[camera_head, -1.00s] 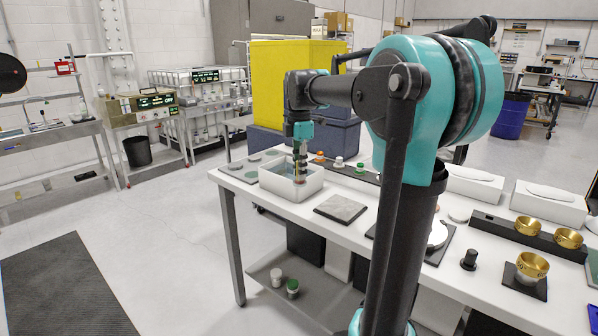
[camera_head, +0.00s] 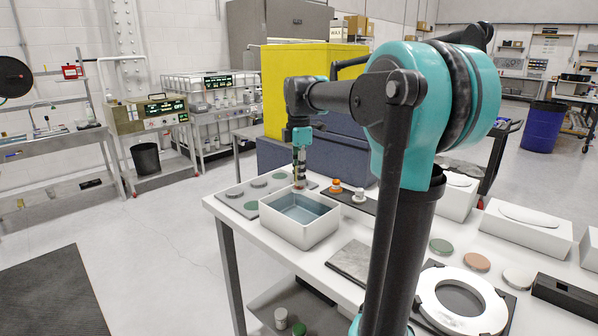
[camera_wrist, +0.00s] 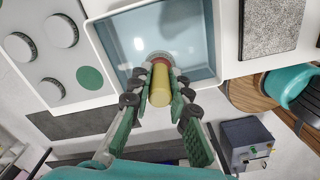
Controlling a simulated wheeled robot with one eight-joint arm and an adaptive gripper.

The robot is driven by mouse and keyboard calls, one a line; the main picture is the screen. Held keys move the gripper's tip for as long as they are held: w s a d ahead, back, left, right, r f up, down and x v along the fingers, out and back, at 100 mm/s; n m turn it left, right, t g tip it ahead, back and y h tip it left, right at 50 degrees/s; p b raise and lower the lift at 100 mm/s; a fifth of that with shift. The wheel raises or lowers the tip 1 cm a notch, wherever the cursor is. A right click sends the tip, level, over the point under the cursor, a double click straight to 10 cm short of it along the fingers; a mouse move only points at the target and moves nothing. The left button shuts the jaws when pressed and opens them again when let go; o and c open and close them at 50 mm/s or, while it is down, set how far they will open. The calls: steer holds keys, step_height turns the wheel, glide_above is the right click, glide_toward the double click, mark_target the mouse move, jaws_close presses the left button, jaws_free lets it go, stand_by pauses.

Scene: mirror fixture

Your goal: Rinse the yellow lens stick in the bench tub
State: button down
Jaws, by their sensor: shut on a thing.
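My gripper (camera_wrist: 160,92) is shut on the yellow lens stick (camera_wrist: 160,88), holding its yellow handle between the two fingers. The stick has a reddish band and a round grey end pointing away from me over the tub. The white bench tub (camera_head: 313,238) holds bluish water and stands at the bench's left end. It fills the top of the wrist view (camera_wrist: 222,62). In the head view my gripper (camera_head: 299,183) is at the tub's far rim, with the stick small there. I cannot tell whether the stick's end touches the water.
A grey plate (camera_head: 236,197) with grey and green discs lies left of the tub. A grey stone slab (camera_head: 352,262) lies to its right. A white ring (camera_head: 425,290) on a dark plate lies further right. Orange and white knobs (camera_head: 335,186) stand behind the tub.

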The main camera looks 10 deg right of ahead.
steer(key=shift+f, duration=5.75)
steer(key=shift+w+a, duration=0.1)
steer(key=shift+w+a, duration=0.35)
steer(key=shift+w, duration=0.15)
steer(key=shift+s+d, duration=0.1)
steer(key=shift+s+d, duration=0.35)
steer(key=shift+s, duration=0.2)
steer(key=shift+w+a, duration=0.1)
steer(key=shift+w, duration=0.05)
steer(key=shift+w+a, duration=0.35)
steer(key=shift+w, duration=0.15)
steer(key=shift+s+d, duration=0.1)
steer(key=shift+s, duration=0.05)
